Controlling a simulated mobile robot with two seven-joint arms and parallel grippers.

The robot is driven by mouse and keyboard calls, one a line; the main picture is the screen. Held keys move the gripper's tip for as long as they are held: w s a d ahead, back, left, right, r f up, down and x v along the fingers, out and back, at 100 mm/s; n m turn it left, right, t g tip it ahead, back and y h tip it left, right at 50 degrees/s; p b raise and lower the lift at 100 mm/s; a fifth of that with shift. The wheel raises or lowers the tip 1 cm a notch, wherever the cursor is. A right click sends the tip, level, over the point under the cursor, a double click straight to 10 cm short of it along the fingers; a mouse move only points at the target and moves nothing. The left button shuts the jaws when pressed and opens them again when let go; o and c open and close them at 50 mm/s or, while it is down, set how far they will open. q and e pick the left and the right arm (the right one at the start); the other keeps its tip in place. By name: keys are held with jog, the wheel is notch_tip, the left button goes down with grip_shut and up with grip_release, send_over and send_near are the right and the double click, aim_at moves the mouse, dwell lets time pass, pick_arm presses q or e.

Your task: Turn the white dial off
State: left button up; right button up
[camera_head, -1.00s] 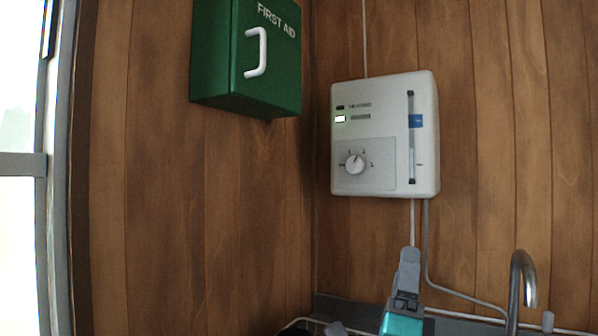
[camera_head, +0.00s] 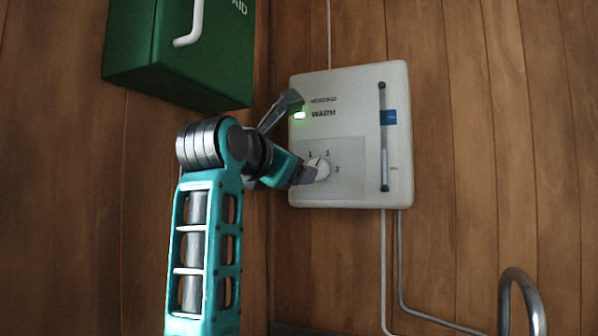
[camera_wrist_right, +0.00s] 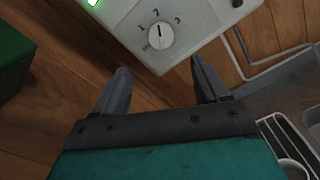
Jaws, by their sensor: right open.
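The white dial (camera_head: 321,169) is on the lower left of a pale wall heater box (camera_head: 350,92). Its dark mark points about at 2; labels 1, 2 and 3 surround it. In the right wrist view the dial (camera_wrist_right: 160,36) lies ahead, beyond the fingertips. My right gripper (camera_head: 301,137) is open and empty in front of the box. One finger shows near the green light and the other overlaps the dial's left edge; I cannot tell whether it touches. Both spread fingers of the right gripper (camera_wrist_right: 160,66) show in the wrist view. My left gripper is out of view.
A green light (camera_head: 300,115) glows beside the word WARM. A slider (camera_head: 383,135) with a blue tag is on the box's right. A green first aid box (camera_head: 185,55) hangs at upper left. A tap (camera_head: 523,295) stands at lower right, near pipes (camera_head: 401,260).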

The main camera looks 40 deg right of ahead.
jog(key=p+x, duration=0.1)
jog(key=x, duration=1.1)
jog(key=shift+d, duration=0.25)
jog(key=c, duration=1.1)
